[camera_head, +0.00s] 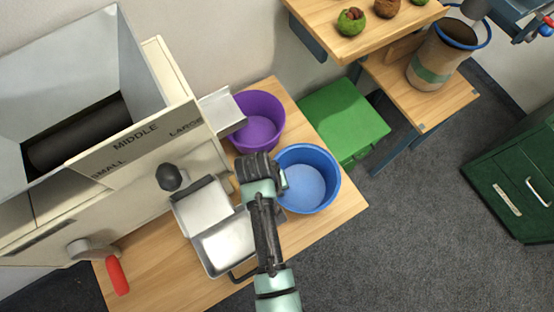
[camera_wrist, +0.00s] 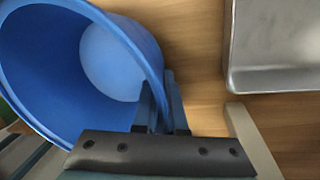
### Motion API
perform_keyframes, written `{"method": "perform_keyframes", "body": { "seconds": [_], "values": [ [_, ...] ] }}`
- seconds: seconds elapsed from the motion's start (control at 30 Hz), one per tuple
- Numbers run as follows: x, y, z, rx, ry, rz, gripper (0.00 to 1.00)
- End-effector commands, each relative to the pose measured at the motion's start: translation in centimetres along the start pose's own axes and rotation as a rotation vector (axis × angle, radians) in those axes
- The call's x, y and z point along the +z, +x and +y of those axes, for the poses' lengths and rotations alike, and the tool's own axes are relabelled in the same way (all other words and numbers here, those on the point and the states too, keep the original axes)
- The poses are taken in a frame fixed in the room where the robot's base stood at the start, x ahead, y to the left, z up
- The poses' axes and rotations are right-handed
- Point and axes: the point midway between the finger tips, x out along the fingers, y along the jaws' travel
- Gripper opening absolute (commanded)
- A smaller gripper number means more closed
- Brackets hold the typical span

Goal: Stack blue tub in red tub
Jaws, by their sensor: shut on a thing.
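The blue tub (camera_head: 322,158) stands on the wooden table beside a purple tub, and it is empty. My gripper (camera_head: 284,180) is at its left rim in the head view. In the wrist view the blue tub (camera_wrist: 60,75) fills the left side, and my gripper's fingers (camera_wrist: 165,105) are shut on its rim, one finger inside and one outside. The tub looks slightly tilted in the wrist view; I cannot tell if it is lifted off the table. I see no red tub in either view.
The purple tub (camera_head: 262,104) stands under a metal chute (camera_head: 222,112) of the sorting machine (camera_head: 130,150). Metal trays (camera_head: 225,243) lie left of my arm; one tray (camera_wrist: 275,45) shows at the wrist view's right. A green box (camera_head: 343,115) stands behind. Dark floor lies to the right.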

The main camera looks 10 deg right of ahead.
Motion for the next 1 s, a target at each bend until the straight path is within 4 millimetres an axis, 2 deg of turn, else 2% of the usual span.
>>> {"method": "perform_keyframes", "body": {
  "seconds": [0.03, 0.13, 0.53, 0.57, 0.7, 1.0],
  "values": [
    [0.0, 0.8, -0.1, 0.0, 0.0, -0.001, 0.0],
    [-0.1, 1.6, -0.3, 0.001, 0.0, 0.001, 0.0],
    [-0.1, 2.1, -0.4, 0.001, 0.0, 0.001, 0.0],
    [-0.1, 2.0, -0.3, 0.0, 0.0, 0.001, 0.14],
    [0.0, 2.0, -0.3, 0.0, 0.0, 0.001, 0.39],
    [-0.1, 1.8, -0.3, 0.0, 0.0, 0.002, 0.39]
  ]
}}
